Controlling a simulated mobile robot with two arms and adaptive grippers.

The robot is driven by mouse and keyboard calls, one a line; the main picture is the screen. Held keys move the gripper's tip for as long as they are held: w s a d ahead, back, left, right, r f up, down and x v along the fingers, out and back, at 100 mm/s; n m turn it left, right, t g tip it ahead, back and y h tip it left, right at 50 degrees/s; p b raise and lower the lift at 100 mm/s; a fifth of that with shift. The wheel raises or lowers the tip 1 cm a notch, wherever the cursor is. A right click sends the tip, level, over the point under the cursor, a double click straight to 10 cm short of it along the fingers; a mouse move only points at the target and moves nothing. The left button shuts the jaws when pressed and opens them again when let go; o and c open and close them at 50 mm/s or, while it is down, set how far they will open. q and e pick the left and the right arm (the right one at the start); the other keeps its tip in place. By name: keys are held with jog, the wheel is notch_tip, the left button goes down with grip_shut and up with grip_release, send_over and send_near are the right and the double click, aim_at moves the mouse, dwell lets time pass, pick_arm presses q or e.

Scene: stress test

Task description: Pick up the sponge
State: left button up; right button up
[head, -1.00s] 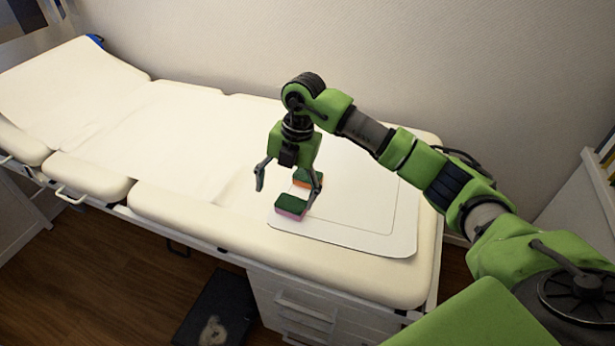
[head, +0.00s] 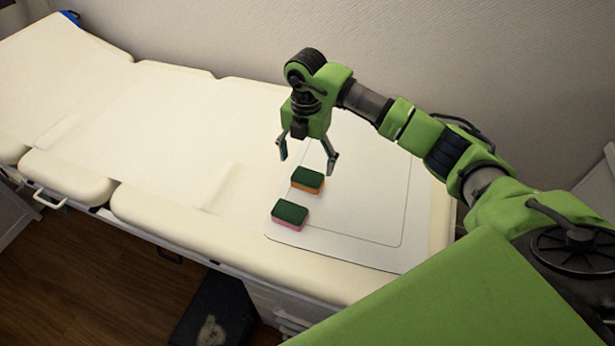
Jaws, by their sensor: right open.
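Two sponges with dark green tops lie on a white mat (head: 360,222) on the examination couch. One sponge has an orange underside (head: 307,181). The other has a pink underside (head: 290,215) and lies nearer the couch's front edge. My right gripper (head: 307,165) is open and empty, pointing down, with its fingertips above and a little behind the orange sponge in the picture. It appears apart from both sponges. My left gripper is not in view.
The cream padded couch (head: 150,110) runs along the wall, its raised end at the far left. A white drawer unit (head: 268,300) stands under it. A black step (head: 213,308) is on the wooden floor. The couch left of the mat is clear.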

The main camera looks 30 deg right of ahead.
aim_at(305, 180)
notch_tip(305, 180, down, 3)
jog(key=shift+r, duration=0.2)
jog(key=shift+w+f, duration=0.1)
jog(key=shift+f, duration=0.5)
notch_tip(305, 180, down, 4)
jog(key=shift+a+f+p, duration=0.1)
jog(key=shift+f+p, duration=0.05)
jog(key=shift+p, duration=0.35)
jog(key=shift+f, duration=0.2)
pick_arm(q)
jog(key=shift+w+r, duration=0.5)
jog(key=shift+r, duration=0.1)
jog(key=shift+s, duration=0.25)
pick_arm(e)
jog(key=c, duration=0.8)
